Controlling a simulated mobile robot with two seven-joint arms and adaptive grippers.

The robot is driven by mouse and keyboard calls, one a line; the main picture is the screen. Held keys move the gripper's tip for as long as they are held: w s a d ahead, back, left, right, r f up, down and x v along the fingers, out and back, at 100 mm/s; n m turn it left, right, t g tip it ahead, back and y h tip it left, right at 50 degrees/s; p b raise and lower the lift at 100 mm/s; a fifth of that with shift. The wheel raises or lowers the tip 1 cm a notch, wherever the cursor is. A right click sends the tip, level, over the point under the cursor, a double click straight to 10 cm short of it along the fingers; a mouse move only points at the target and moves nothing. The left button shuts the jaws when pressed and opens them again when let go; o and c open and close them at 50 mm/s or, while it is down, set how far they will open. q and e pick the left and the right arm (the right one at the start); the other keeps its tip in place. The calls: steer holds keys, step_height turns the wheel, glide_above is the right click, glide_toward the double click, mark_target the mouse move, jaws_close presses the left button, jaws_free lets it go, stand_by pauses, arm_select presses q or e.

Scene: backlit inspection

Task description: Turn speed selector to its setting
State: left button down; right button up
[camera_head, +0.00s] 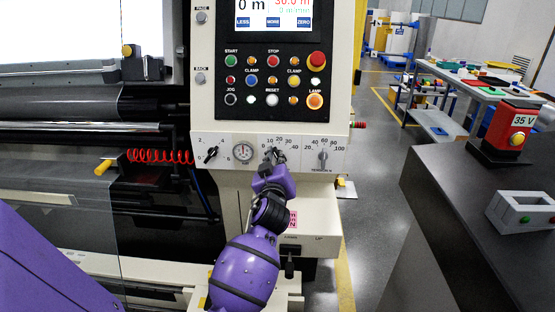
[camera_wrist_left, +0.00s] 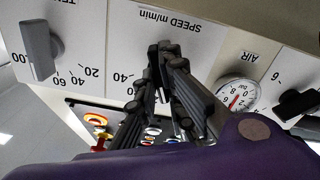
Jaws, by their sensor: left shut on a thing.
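The speed selector (camera_head: 275,151) is on the pale panel strip below the screen and buttons, with a scale from 0 to 40 around it. My left gripper (camera_head: 273,165) reaches it from below and is shut on its knob. In the left wrist view the gripper's dark fingers (camera_wrist_left: 165,52) close together just under the upside-down "SPEED m/min" label. The fingers hide most of the knob there, so its pointer setting cannot be read. My right gripper is in neither view.
Beside the selector are an air gauge (camera_head: 242,152), another black knob (camera_head: 211,154) to the left and the tension knob (camera_head: 323,155) to the right. Buttons, including a red mushroom button (camera_head: 316,60), sit above. A dark bench (camera_head: 450,190) stands at right.

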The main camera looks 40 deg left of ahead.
arm_select(q)
steer(key=m+p, duration=0.1)
steer(key=m, duration=0.3)
steer(key=shift+m, duration=0.4)
steer(key=shift+d, duration=0.1)
stand_by(0.3)
steer(key=c, duration=1.9)
jaws_free()
steer(key=shift+o, duration=0.2)
steer(key=v, duration=1.2)
